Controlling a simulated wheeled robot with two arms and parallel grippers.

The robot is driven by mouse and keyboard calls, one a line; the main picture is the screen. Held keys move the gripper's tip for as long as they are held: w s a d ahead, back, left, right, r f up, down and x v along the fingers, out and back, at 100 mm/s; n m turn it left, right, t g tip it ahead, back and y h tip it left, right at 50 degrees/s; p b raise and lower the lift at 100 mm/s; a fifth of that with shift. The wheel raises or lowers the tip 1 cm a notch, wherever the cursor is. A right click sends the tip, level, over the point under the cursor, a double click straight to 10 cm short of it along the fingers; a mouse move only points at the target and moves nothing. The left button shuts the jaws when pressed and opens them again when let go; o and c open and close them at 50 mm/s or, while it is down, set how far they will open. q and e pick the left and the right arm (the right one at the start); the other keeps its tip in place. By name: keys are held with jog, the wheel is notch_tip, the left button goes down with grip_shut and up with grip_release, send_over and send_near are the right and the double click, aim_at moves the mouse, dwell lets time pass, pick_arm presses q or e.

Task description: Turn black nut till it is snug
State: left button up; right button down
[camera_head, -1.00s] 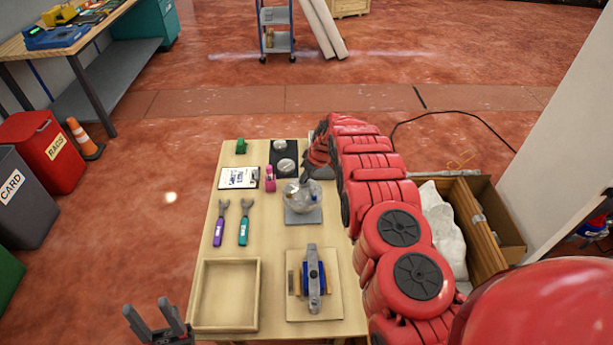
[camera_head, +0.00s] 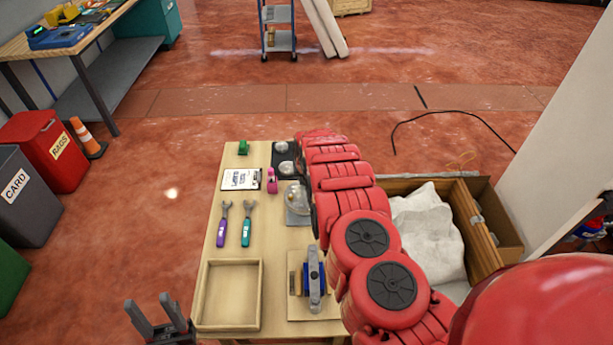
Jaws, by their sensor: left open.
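No black nut can be made out in this view. A clear rounded glass vessel (camera_head: 297,200) stands on a grey plate (camera_head: 297,219), its right side hidden by my right arm. A black mat (camera_head: 277,157) with round pale parts (camera_head: 286,168) lies at the far end of the table, partly covered by the same arm. My right gripper is hidden behind its own red arm links. My left gripper (camera_head: 149,301) is open and empty at the lower left, outside the table's left edge.
The wooden table (camera_head: 232,166) also holds a purple wrench (camera_head: 222,226), a teal wrench (camera_head: 246,226), an empty wooden tray (camera_head: 203,295), a blue-and-grey clamp (camera_head: 314,280), a pink bottle (camera_head: 271,181), a card (camera_head: 240,179) and a green item (camera_head: 243,147). An open box (camera_head: 480,220) stands right.

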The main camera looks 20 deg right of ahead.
jog(key=shift+m, duration=0.6)
jog(key=shift+a, duration=0.1)
jog(key=c, duration=0.8)
grip_release()
